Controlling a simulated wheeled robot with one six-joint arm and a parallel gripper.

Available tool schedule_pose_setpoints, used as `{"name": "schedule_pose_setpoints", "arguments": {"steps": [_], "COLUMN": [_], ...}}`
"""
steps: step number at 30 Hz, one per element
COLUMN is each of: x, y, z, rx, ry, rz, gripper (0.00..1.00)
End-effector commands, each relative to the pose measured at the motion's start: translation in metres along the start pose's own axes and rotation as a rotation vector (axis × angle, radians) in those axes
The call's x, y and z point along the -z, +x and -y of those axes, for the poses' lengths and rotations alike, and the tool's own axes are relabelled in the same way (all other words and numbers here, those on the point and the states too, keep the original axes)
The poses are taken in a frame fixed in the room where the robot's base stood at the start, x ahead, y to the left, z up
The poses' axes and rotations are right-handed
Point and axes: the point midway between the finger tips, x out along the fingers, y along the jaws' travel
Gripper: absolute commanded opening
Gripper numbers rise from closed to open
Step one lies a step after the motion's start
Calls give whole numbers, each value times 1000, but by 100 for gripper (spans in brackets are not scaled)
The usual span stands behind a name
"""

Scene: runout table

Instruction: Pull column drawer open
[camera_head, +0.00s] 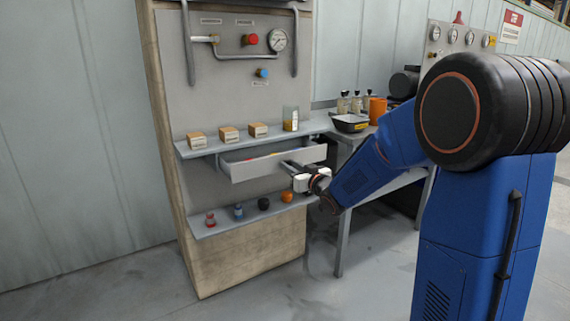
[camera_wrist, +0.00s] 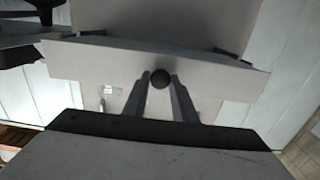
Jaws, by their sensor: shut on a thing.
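The column drawer (camera_head: 262,167) stands partly pulled out of the column, between its two shelves, in the head view. Small coloured contents show inside, too small to name. My gripper (camera_head: 287,165) reaches the right part of the drawer front. In the wrist view the drawer's pale front (camera_wrist: 90,62) spans the picture, and a dark round knob (camera_wrist: 160,79) sits between the two fingertips of my gripper (camera_wrist: 160,83). The fingers are shut on the knob. In the head view the gripper hides the knob.
The upper shelf (camera_head: 215,146) carries wooden blocks and a glass with yellow contents. The lower shelf (camera_head: 224,228) holds small red, blue, black and orange items. A side table (camera_head: 343,215) with a black tray (camera_head: 350,123) and orange mug (camera_head: 377,110) stands right. Floor left is clear.

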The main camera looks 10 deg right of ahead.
Motion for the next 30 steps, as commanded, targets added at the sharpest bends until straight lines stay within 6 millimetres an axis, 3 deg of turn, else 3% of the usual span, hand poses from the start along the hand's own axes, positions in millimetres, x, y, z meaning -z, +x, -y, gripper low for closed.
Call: {"name": "schedule_pose_setpoints", "arguments": {"steps": [12,13,15,25,30], "x": [0,0,0,0,1], "y": [-8,-8,-8,-10,-27], "z": [0,0,0,0,0], "rx": [-1,-1,-1,-1,-1], "ry": [1,1,1,0,-1], "rz": [-1,-1,-1,-1,-1], "gripper": [0,32,42,42,42]}}
